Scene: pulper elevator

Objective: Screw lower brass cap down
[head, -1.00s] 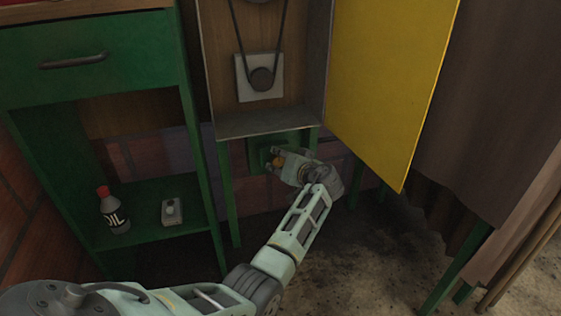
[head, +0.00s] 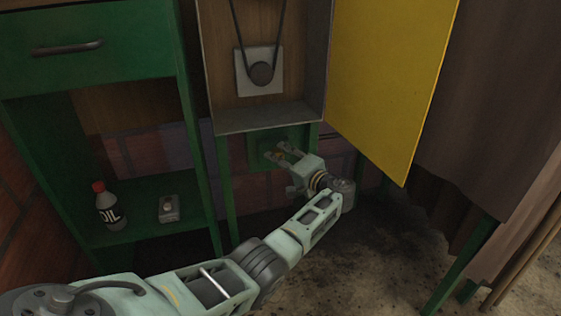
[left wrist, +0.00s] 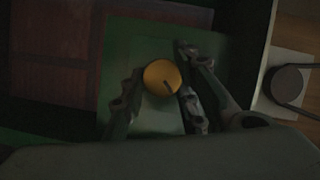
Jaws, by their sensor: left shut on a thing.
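The lower brass cap (left wrist: 162,77) is round and yellow with a dark notch near its lower edge. It sits in front of a green plate (left wrist: 138,45) below the open cabinet. My left gripper (left wrist: 158,82) has its two fingers on either side of the cap and is shut on it. In the head view my left gripper (head: 276,154) reaches the green plate under the cabinet, and the cap there is mostly hidden by the fingers. My right gripper is in neither view.
The cabinet (head: 265,121) above holds a pulley (head: 262,74) with a belt. Its yellow door (head: 390,80) hangs open to the right. On the left, a green shelf (head: 150,235) holds an oil bottle (head: 109,208) and a small grey box (head: 168,209). A brown curtain (head: 480,110) hangs at right.

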